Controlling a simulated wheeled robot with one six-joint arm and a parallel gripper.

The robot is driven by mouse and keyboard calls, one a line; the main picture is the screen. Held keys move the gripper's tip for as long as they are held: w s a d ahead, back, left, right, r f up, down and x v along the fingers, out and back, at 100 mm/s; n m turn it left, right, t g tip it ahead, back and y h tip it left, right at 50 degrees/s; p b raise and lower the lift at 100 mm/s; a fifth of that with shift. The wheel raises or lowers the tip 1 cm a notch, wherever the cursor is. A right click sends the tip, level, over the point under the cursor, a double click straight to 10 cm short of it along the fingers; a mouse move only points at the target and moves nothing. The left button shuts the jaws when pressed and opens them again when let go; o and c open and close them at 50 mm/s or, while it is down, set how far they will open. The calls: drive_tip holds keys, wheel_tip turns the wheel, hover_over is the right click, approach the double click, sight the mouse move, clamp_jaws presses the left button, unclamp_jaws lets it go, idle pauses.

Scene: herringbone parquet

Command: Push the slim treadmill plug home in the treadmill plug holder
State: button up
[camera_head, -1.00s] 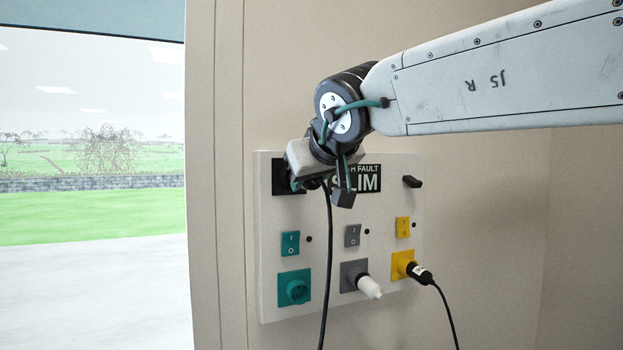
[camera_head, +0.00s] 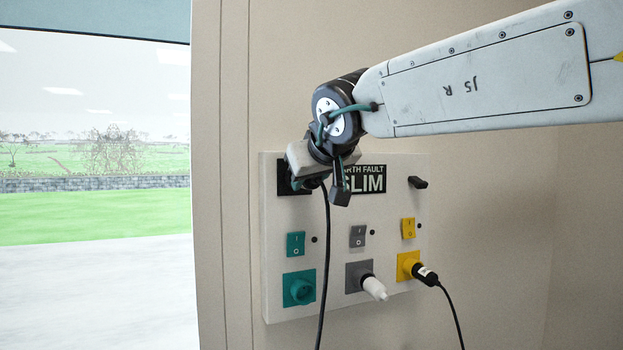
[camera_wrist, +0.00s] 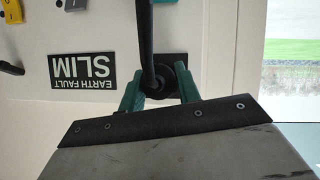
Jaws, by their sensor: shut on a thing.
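My gripper (camera_head: 304,182) is at the upper left of the pale wall panel, in front of a black square plate (camera_head: 282,178) that I take for the treadmill plug holder. In the wrist view, the green fingers of my gripper (camera_wrist: 159,90) are shut on the black slim treadmill plug (camera_wrist: 182,78). Its black cable (camera_wrist: 145,40) runs off the top of that view and hangs down in the head view (camera_head: 324,260). The dark plate (camera_wrist: 176,59) shows just behind the plug. The plug's front is hidden, so I cannot tell how deep it sits.
The panel (camera_head: 338,225) carries an EARTH FAULT SLIM label (camera_head: 370,180), a black knob (camera_head: 417,182) and rocker switches. Below are a teal socket (camera_head: 299,289), a white plug (camera_head: 373,288) in a grey socket and a black-and-white plug (camera_head: 426,275) in a yellow one. A window is left.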

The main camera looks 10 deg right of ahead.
drive_tip(key=shift+w+a, duration=0.15)
drive_tip(key=shift+w, duration=0.3)
drive_tip(key=o, duration=1.1)
drive_tip(key=shift+c, duration=0.2)
drive_tip(key=shift+s+r, duration=0.1)
drive_tip(key=shift+s, duration=0.05)
drive_tip(key=v, duration=0.7)
drive_tip(key=shift+s, duration=0.25)
drive_tip(key=shift+r, duration=0.1)
